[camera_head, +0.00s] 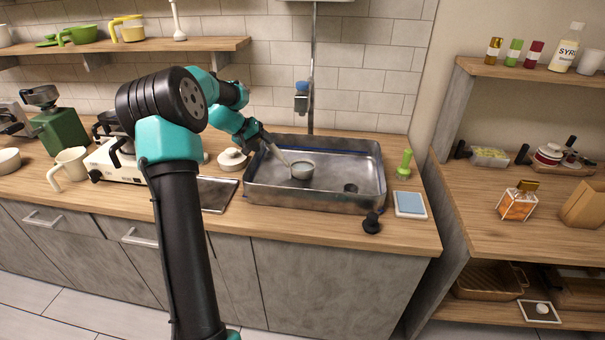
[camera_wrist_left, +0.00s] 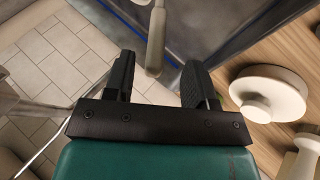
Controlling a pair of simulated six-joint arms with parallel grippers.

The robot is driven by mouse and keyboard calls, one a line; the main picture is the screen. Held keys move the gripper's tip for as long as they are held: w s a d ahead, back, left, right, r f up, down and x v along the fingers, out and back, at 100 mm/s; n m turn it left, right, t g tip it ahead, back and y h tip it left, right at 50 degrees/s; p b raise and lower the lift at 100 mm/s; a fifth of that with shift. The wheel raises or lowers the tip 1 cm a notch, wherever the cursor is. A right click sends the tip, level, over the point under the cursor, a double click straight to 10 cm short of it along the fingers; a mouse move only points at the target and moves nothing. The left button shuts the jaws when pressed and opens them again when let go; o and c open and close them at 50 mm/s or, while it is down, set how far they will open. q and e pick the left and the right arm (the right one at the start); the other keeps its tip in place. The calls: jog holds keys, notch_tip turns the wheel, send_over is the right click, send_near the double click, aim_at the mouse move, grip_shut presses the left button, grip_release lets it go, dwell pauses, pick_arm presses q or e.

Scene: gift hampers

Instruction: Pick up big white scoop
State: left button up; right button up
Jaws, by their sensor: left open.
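The big white scoop (camera_head: 302,171) rests in the metal sink, its round bowl low and its thin handle leaning up to the left. My left gripper (camera_head: 266,143) is over the sink's left part, at the upper end of that handle. In the left wrist view the pale handle (camera_wrist_left: 156,42) ends between the two open fingers (camera_wrist_left: 155,80), with a gap visible on each side. I cannot tell how deep it sits between them. The scoop's bowl is out of clear sight in the wrist view. My right gripper is not in view.
The metal sink (camera_head: 315,202) has raised walls around the scoop. A white round lid with a knob (camera_head: 232,160) sits left of it and shows in the wrist view (camera_wrist_left: 268,92). A green brush (camera_head: 404,164) and blue sponge (camera_head: 410,203) are on the right.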

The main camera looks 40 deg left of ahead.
aim_at(272, 147)
pick_arm(q)
jog(key=shift+w, duration=0.1)
jog(key=shift+w+r+x, duration=0.1)
jog(key=shift+w+x, duration=0.05)
jog(key=shift+x, duration=1.15)
jog(key=shift+w+r+x, duration=0.1)
jog(key=shift+w+x, duration=0.05)
jog(key=shift+x, duration=1.1)
jog(key=shift+a, duration=0.15)
jog(key=shift+c, duration=0.2)
grip_shut()
